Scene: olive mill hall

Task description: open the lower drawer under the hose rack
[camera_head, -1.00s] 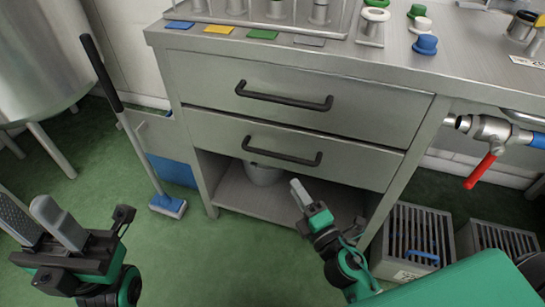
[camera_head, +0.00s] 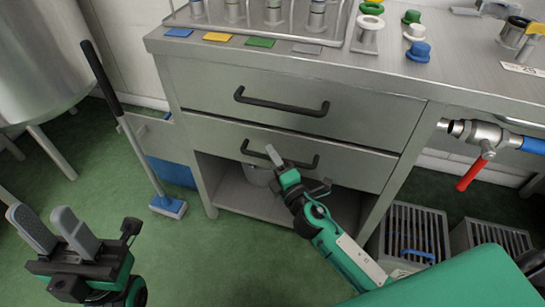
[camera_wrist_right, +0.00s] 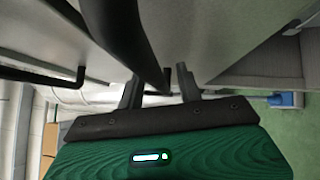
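The steel cabinet has two drawers, both flush with the front. The lower drawer (camera_head: 350,167) has a dark bar handle (camera_head: 306,166). The upper drawer (camera_head: 345,112) has a like handle (camera_head: 285,103). My right gripper (camera_head: 272,158) is at the left half of the lower handle. In the right wrist view my right gripper (camera_wrist_right: 160,82) has its fingers apart, one on each side of the dark handle bar (camera_wrist_right: 140,40); whether either touches it I cannot tell. My left gripper (camera_head: 55,232) is open and empty over the floor at the lower left.
A rack (camera_head: 345,30) with several upright metal fittings stands on the counter (camera_head: 480,70). A broom (camera_head: 130,130) leans at the left. Slatted crates (camera_head: 415,230) and a red-handled valve (camera_head: 470,175) are at right.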

